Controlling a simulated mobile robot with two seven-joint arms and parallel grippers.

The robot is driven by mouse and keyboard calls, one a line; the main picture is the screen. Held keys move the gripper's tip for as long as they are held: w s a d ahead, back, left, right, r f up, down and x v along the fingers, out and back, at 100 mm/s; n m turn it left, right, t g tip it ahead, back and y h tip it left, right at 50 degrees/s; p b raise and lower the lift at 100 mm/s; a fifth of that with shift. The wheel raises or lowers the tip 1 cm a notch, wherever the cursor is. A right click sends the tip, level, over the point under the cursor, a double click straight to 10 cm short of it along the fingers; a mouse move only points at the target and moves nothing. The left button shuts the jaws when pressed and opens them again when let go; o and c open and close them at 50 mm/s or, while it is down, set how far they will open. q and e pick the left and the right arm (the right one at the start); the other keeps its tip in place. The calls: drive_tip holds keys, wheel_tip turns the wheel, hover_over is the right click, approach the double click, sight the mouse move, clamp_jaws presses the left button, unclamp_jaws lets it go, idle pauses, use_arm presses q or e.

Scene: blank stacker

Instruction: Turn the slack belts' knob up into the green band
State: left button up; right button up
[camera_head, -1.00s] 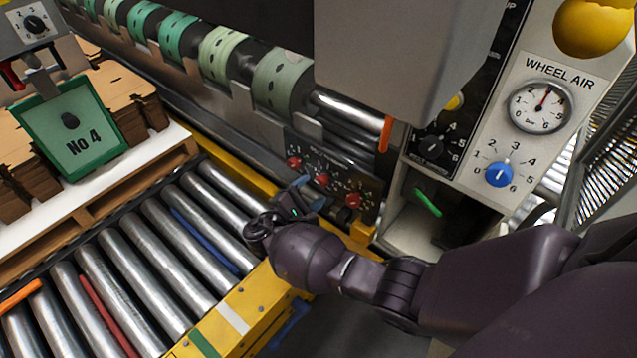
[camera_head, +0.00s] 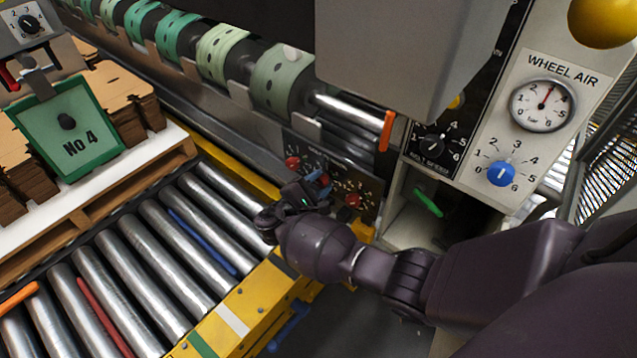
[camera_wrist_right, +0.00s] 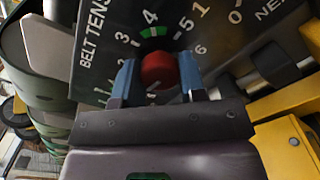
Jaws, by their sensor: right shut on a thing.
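The belt tension panel (camera_head: 303,145) carries a row of red knobs below the green belts. The left knob (camera_head: 292,162) and right knob (camera_head: 352,200) show; the middle one is covered by my right gripper (camera_head: 317,184). In the right wrist view, a red knob (camera_wrist_right: 158,70) sits between the blue fingers of my right gripper (camera_wrist_right: 158,74), which is shut on it. Its dial has a green band (camera_wrist_right: 153,31) near the 4. I cannot make out the knob's pointer. Two belts (camera_head: 222,52) (camera_head: 281,82) are paler than the darker green belts (camera_head: 178,36). My left gripper is not in view.
A grey housing (camera_head: 400,60) overhangs to the right of the panel. A blue wheel air knob (camera_head: 501,173) and gauge (camera_head: 543,104) are at the right. The roller conveyor (camera_head: 150,250) with its yellow rail (camera_head: 235,315) lies below. A green No 4 sign (camera_head: 70,125) stands left.

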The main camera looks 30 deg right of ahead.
drive_tip(key=shift+m, duration=0.4)
drive_tip(key=m+b, duration=0.1)
drive_tip(key=m, duration=0.3)
drive_tip(key=shift+f, duration=0.1)
drive_tip(key=shift+m, duration=1.1)
drive_tip(key=o, duration=0.9)
drive_tip(key=shift+a, duration=0.1)
drive_tip(key=v, duration=1)
drive_tip(key=shift+s+a, duration=0.15)
drive_tip(key=shift+a, duration=0.15)
